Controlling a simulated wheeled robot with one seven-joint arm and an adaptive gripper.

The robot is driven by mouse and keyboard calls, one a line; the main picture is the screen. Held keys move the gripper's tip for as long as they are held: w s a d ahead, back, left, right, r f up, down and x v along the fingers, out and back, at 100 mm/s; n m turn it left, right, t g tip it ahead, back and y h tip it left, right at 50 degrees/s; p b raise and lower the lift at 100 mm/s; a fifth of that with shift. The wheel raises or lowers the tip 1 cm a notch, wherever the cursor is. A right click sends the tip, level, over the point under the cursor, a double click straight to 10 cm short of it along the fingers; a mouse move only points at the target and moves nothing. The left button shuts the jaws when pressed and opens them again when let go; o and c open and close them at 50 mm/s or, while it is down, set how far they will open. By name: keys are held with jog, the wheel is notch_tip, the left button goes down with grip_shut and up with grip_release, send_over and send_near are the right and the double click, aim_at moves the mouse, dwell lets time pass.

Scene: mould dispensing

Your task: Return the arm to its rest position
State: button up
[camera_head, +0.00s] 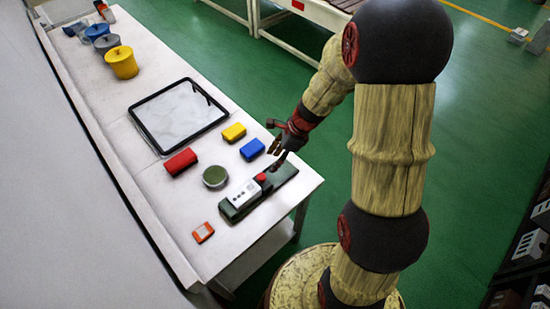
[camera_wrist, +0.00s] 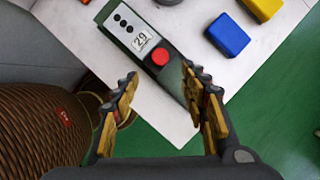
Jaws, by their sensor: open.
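My gripper (camera_wrist: 164,102) is open and empty in the wrist view, with its two yellow-tipped fingers apart over the table's corner and the green floor. In the head view my gripper (camera_head: 281,142) hangs at the table's right edge, close to the far end of a green device with a white panel (camera_head: 247,195) and a red button (camera_head: 261,178). In the wrist view the device (camera_wrist: 128,28), its label and its red button (camera_wrist: 160,56) lie just ahead of the fingers. Whether the gripper touches the device is unclear.
The white table (camera_head: 150,190) holds a red block (camera_head: 181,161), a blue block (camera_head: 252,149), a yellow block (camera_head: 234,132), a round green dish (camera_head: 215,177), a black-rimmed tray (camera_head: 136,118), an orange item (camera_head: 203,232) and a yellow pot (camera_head: 122,63). Open green floor (camera_head: 480,130) lies right.

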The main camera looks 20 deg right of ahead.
dwell(0.5)
jog(key=s+a+r+n+t+h+b, duration=0.1)
jog(key=s+a+r+n+h+b, duration=0.1)
jog(key=s+r+n+b, duration=0.3)
jog(key=s+a+r+n+t+h+b, duration=0.2)
jog(key=s+r+n+b, duration=0.4)
jog(key=s+r+n, duration=0.4)
jog(key=s+n, duration=0.4)
jog(key=n, duration=0.4)
jog(key=shift+a+r+t+b, duration=0.2)
jog(key=shift+a+t+b, duration=0.1)
